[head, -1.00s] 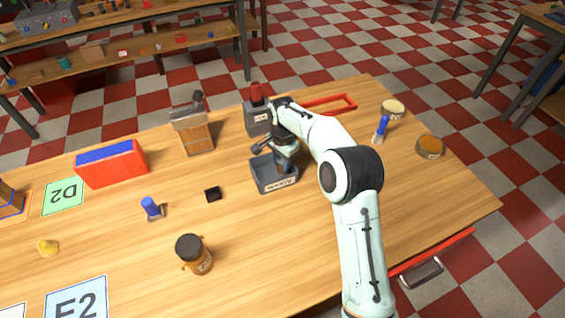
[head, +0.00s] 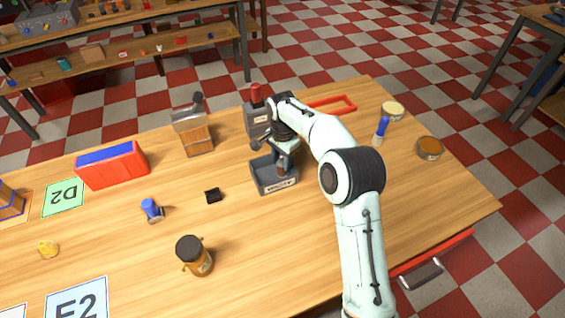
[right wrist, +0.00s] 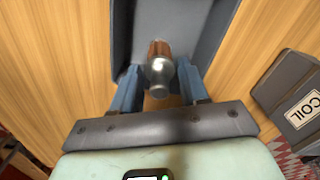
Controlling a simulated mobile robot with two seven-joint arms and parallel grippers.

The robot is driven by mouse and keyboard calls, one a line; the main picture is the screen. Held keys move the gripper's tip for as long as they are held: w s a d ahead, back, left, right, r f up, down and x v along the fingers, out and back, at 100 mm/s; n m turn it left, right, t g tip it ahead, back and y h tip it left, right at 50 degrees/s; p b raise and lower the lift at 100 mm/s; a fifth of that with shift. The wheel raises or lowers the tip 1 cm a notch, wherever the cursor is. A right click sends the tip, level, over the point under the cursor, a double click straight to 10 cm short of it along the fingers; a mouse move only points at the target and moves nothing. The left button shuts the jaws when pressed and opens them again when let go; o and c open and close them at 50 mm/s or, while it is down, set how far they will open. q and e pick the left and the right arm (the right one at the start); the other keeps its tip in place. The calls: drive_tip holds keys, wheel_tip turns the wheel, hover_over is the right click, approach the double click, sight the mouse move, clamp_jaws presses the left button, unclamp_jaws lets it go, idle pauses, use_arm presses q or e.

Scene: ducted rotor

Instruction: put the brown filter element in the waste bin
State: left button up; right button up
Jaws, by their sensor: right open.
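The waste bin (head: 274,187) is a dark grey open box labelled WASTE on the wooden table; its grey inside also fills the top of the right wrist view (right wrist: 205,22). The brown filter element (right wrist: 159,48), with a shiny rounded metal end, shows between my blue fingers and over the bin's inside; it also shows in the head view (head: 282,169). I cannot tell whether it rests on the bin floor. My right gripper (right wrist: 158,72) is open around the element, pointing down at the bin (head: 284,160). My left gripper is out of view.
A grey box with a red top (head: 257,118) stands just behind the bin; a dark box labelled COIL (right wrist: 297,103) is close by in the wrist view. A small black part (head: 213,195) and an amber jar (head: 194,256) stand left of the bin. The table's front middle is clear.

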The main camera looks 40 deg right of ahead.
wheel_tip(320, 180, up, 10)
drive_tip(key=shift+f+p, duration=0.2)
drive_tip(key=shift+p, duration=0.6)
drive_tip(key=shift+f, duration=0.1)
